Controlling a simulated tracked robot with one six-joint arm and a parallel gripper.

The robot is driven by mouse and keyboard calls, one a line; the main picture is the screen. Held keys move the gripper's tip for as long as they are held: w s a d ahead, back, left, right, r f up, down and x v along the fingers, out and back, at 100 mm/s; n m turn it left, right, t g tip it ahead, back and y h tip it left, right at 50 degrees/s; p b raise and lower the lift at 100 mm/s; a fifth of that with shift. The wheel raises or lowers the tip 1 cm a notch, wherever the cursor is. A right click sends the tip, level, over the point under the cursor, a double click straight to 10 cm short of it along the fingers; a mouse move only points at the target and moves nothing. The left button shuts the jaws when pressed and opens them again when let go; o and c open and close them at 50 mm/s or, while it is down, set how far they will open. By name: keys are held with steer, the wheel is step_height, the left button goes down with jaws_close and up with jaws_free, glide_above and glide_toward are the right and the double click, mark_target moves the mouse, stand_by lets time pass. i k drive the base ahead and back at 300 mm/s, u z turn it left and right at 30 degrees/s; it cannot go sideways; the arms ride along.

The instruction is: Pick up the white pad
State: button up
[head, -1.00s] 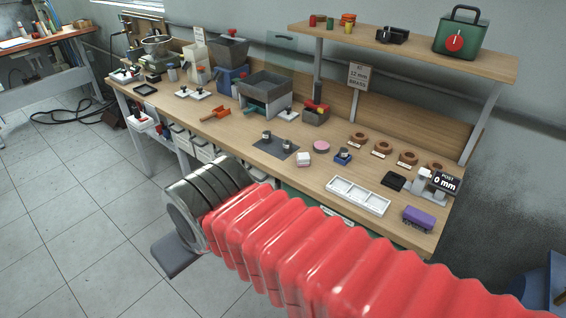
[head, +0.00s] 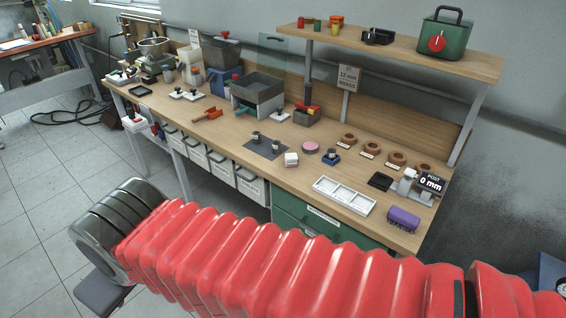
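A small white block-like piece (head: 291,159) lies on the workbench, just right of a dark grey mat (head: 265,148); it looks like the white pad. A pink round disc (head: 310,147) lies behind it to the right. My red bellows arm crosses the lower part of the view. Its grey ringed end is at the lower left, in front of the bench and well away from the white piece. A dark flat part of my gripper (head: 102,294) shows below that end. The fingertips are not clear, and I cannot see whether they hold anything.
The wooden bench (head: 235,142) carries a white divided tray (head: 343,195), a purple block (head: 403,218), a blue-based piece (head: 331,157), several brown rings and a small display (head: 430,184). A shelf (head: 400,58) overhangs the back right.

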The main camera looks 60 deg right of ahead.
mark_target(291, 158)
steer(key=i, duration=1.6)
steer(key=z, duration=2.9)
